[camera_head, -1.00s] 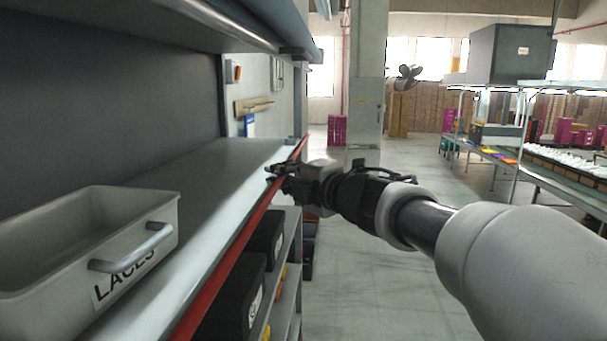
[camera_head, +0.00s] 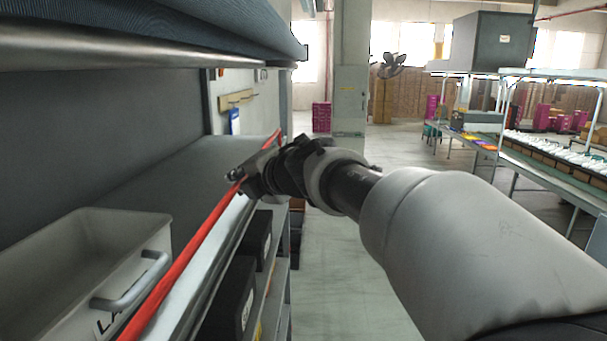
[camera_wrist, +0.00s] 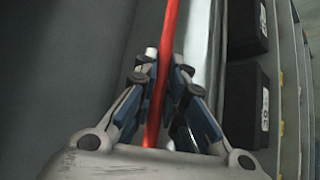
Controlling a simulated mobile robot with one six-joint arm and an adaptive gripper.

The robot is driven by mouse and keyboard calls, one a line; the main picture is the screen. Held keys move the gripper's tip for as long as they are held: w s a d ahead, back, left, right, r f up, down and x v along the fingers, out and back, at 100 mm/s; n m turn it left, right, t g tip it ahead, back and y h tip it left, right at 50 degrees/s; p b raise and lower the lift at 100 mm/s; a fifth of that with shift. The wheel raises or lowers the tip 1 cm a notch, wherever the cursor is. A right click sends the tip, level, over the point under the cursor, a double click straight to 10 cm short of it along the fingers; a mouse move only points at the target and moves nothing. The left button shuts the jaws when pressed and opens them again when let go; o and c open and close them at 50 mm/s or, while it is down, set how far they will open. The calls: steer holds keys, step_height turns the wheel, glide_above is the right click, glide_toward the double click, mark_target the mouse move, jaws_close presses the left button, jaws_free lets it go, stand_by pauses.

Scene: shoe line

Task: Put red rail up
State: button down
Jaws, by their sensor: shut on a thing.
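The red rail (camera_head: 190,250) is a long thin bar running lengthwise along the front of the grey shelf (camera_head: 195,160), in the head view. My gripper (camera_head: 238,177) is shut on the rail, toward its far part. In the wrist view the rail (camera_wrist: 156,110) passes between the fingers of my gripper (camera_wrist: 165,75). The rail appears raised above the shelf's front edge, and it crosses in front of the bin in the head view. Its near end runs out of the head view at the bottom.
A grey bin (camera_head: 85,235) with a handle and a partly hidden label stands on the shelf at the left. Black boxes (camera_head: 232,295) sit on a lower shelf. A blue-grey overhang (camera_head: 160,25) is above. The aisle floor (camera_head: 335,270) is clear.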

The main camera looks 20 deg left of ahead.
steer(key=shift+r, duration=0.25)
steer(key=c, duration=2)
jaws_free()
steer(key=o, duration=0.4)
steer(key=shift+f, duration=0.15)
steer(key=shift+c, duration=0.2)
steer(key=v, duration=1.2)
